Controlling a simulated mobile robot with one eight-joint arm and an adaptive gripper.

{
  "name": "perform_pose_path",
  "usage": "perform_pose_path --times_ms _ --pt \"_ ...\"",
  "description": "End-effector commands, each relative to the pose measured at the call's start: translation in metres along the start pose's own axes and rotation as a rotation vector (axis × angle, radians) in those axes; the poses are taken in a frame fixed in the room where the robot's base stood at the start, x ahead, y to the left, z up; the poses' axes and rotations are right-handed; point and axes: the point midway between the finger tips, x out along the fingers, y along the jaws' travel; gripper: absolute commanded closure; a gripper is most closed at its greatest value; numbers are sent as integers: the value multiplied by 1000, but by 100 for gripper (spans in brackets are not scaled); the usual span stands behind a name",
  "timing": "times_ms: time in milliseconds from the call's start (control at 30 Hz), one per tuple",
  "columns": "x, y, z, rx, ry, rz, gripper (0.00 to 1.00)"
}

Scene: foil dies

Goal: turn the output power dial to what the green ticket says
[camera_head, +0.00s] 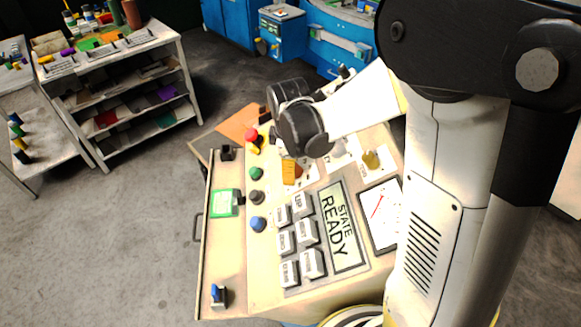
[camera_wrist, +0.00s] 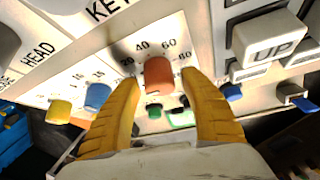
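An orange-red dial (camera_wrist: 159,76) stands on a white scale plate marked 20, 40, 60 and 80 in the wrist view. Its name label is not visible there, and I cannot make out its pointer. My gripper (camera_wrist: 161,82) has its two yellow fingers on either side of the dial, with a gap on both sides. It is open and holds nothing. In the head view my arm reaches over the console and mostly hides the dial area. The green ticket (camera_head: 224,203) lies on the console's left part; its writing is too small to read.
The console (camera_head: 230,275) carries a READY display (camera_head: 339,227), several grey keys, a meter (camera_head: 382,214) and a column of coloured buttons. An UP key (camera_wrist: 270,38) is right of the dial in the wrist view. Yellow (camera_wrist: 60,110) and blue (camera_wrist: 97,95) knobs are to its left.

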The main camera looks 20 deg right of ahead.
Motion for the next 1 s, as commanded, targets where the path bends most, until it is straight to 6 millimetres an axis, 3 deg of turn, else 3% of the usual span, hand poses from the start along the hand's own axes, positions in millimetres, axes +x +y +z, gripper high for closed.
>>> perform_pose_path --times_ms 33,133,567,1000 --pt "0 0 0 0 0 0 67" --pt "0 0 0 0 0 0 96" --pt "0 -1 0 26 0 17 97" --pt "2 -1 0 268 0 183 97"
